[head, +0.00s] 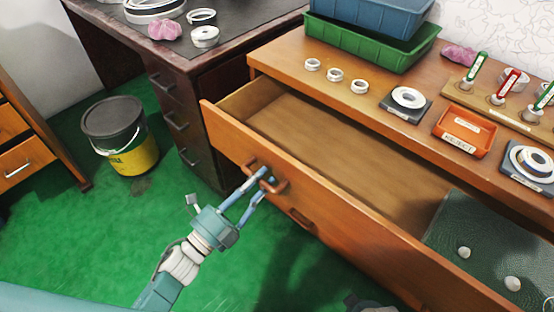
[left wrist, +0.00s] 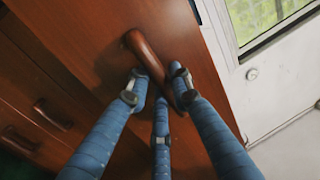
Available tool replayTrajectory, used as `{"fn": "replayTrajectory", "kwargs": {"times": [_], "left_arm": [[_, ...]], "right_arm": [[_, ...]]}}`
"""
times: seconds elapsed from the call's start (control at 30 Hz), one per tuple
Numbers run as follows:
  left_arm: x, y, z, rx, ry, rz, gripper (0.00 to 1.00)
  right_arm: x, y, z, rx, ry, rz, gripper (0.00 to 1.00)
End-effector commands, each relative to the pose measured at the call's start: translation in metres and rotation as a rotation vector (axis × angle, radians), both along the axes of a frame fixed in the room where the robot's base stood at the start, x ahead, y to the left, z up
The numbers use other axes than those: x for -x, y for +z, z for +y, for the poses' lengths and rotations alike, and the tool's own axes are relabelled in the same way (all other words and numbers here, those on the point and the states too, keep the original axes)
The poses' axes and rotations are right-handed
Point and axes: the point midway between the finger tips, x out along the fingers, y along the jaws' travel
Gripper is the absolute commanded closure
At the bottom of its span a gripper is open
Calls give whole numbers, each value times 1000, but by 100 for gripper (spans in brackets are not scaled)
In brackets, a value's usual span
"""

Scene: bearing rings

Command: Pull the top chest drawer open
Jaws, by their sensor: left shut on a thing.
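The top chest drawer (head: 285,190) is pulled well out from the wooden chest, and its inside shows. Its brown handle (head: 272,186) is on the front panel. My left gripper (head: 262,180) is shut on that handle from the front. In the left wrist view the handle (left wrist: 150,58) runs between the blue fingers of my left gripper (left wrist: 160,95). The drawer is mostly bare, with a dark green mat (head: 480,235) and two small pale knobs or pieces at its right end. My right gripper cannot be made out.
The chest top (head: 380,75) bears small rings, stacked blue and green crates (head: 370,42), an orange reject tray (head: 462,130) and ring holders. A yellow and black bucket (head: 120,140) stands on the green floor by a dark desk (head: 190,75). Floor before the drawer is clear.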

Motion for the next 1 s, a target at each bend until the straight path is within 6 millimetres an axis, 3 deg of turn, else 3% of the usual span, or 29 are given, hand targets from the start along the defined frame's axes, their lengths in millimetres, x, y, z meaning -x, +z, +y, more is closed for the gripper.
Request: {"fn": "replayTrajectory", "kwargs": {"times": [0.2, 0.63, 0.67, 0.73, 1.0], "left_arm": [[20, 0, 15, 0, 0, 0, 100], [24, 0, 17, 1, 0, -2, 100], [24, 0, 17, 1, 0, -2, 77], [24, 0, 17, 1, 0, -1, 63], [24, 0, 17, 1, 0, -2, 61]], "right_arm": [[6, -12, -1, 1, 1, 8, 100], [7, -14, -1, 1, 1, 8, 100], [7, -14, -1, 1, 1, 8, 100], [7, -14, -1, 1, 1, 7, 100], [7, -14, -1, 1, 1, 8, 100]]}}
